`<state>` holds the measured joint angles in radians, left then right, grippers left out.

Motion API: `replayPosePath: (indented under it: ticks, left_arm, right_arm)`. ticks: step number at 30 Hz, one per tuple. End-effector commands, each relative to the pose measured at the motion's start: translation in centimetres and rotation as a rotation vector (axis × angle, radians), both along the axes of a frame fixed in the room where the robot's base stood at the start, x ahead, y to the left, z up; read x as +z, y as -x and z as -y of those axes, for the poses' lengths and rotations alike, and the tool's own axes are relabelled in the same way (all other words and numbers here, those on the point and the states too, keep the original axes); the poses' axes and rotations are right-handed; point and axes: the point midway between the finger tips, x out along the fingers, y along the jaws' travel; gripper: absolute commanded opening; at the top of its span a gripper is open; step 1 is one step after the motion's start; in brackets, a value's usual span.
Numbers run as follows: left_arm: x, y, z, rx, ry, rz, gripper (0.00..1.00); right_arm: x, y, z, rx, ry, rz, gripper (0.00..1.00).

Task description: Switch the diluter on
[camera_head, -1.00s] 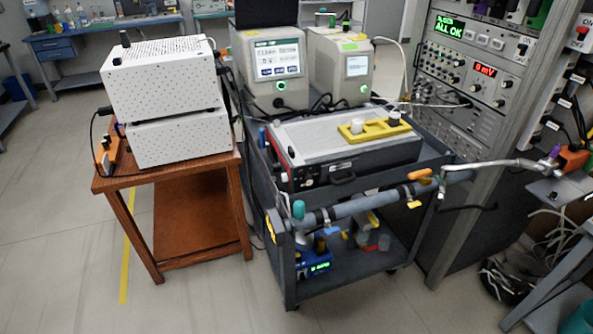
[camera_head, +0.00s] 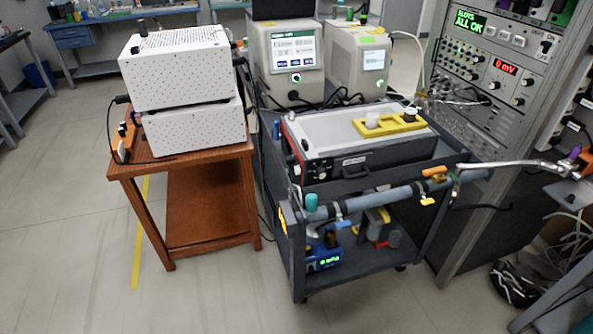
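No label I can read names the diluter, so I cannot tell which device it is. Two white perforated boxes (camera_head: 185,75) are stacked on a brown wooden table (camera_head: 190,158) at left, with a black knob on top. A flat grey device (camera_head: 350,150) with a black and red front lies on the dark cart (camera_head: 292,235). Behind it stand two beige instruments with lit screens, the left one (camera_head: 290,60) and the right one (camera_head: 360,62). Neither of my grippers is in view.
An instrument rack (camera_head: 487,100) with "ALL OK" and "0 mV" displays stands at right. A pipe (camera_head: 385,198) runs along the cart's front. The floor at front left is clear.

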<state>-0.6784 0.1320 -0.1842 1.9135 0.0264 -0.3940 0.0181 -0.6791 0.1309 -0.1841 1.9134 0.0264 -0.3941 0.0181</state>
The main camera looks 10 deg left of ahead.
Motion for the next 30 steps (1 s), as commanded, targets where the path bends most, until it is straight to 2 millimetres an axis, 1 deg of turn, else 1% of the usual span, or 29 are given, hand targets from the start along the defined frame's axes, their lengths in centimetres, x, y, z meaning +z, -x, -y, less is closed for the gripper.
replayPosePath:
  ticks: [1, 2, 10, 30]
  left_arm:
    - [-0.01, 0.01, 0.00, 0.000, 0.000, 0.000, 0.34]
    - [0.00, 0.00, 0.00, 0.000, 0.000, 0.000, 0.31]
    - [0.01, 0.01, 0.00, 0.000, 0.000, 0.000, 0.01]
    - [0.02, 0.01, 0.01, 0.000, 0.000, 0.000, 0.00]
  right_arm:
    - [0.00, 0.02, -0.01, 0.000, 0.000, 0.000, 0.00]
    - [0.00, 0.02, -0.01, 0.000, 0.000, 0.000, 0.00]
    - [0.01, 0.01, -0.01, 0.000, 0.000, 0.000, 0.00]
    - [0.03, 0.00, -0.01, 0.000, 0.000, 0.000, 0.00]
